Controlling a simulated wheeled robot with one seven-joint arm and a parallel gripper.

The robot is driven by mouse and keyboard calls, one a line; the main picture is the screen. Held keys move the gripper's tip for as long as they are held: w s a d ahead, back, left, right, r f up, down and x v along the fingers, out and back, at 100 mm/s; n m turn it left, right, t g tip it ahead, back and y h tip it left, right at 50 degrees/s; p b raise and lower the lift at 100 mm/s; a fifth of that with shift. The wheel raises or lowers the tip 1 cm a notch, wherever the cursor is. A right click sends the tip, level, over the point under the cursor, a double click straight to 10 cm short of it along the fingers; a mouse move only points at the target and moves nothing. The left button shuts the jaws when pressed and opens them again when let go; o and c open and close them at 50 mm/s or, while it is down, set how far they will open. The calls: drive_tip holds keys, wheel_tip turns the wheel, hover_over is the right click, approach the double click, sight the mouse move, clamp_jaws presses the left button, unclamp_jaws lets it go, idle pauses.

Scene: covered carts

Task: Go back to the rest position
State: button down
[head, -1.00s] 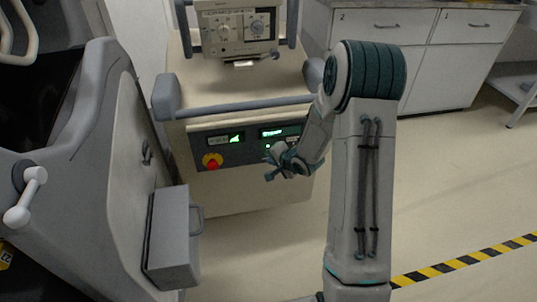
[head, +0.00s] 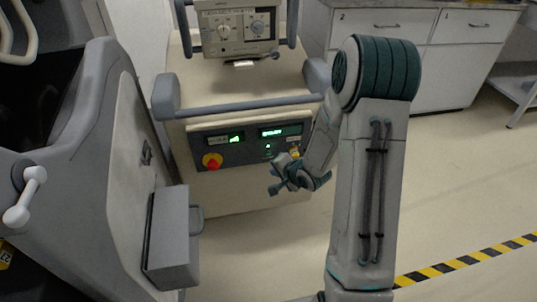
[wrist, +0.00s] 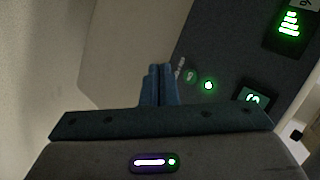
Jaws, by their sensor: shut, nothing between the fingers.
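My gripper (head: 278,180) is in front of the lower right part of the cart's dark control panel in the head view. In the wrist view my gripper's fingers (wrist: 158,86) are together and hold nothing. In the wrist view the panel (wrist: 225,50) lies beyond the fingers, with a green button (wrist: 190,76) and a small green light (wrist: 208,86). I cannot tell the exact gap between fingertips and panel.
The beige cart (head: 250,199) has a grey push bar (head: 245,107) above the panel and a device (head: 238,28) on top. A large grey machine with a protruding box (head: 172,238) stands at left. White cabinets (head: 420,70) stand behind right. Floor (head: 450,190) is open at right.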

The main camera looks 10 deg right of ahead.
idle(0.4)
drive_tip(key=s+d+r+n+g+h+p, duration=0.15)
drive_tip(key=r+p, duration=0.25)
drive_tip(key=r, duration=0.4)
drive_tip(key=s+d+r+n+h+p, duration=0.1)
drive_tip(key=s+r+n+h+p, duration=0.15)
drive_tip(key=r+p, duration=0.45)
drive_tip(key=s+d+r+n+g+h+p, duration=0.1)
drive_tip(key=s+r+p, duration=0.15)
drive_tip(key=r, duration=0.75)
drive_tip(key=s+a+r+n+g+p, duration=0.2)
drive_tip(key=s+r+p, duration=0.4)
drive_tip(key=s+r, duration=0.3)
drive_tip(key=s+a+r+n+g+y+p, duration=0.1)
drive_tip(key=s+a+r+n+p, duration=0.1)
drive_tip(key=s+r+p, duration=0.4)
drive_tip(key=s+r+n, duration=0.1)
drive_tip(key=s+r, duration=0.3)
drive_tip(key=r, duration=0.2)
drive_tip(key=shift+n+g, duration=0.35)
drive_tip(key=shift+n, duration=0.05)
drive_tip(key=shift+w+a, duration=0.1)
drive_tip(key=shift+a, duration=0.05)
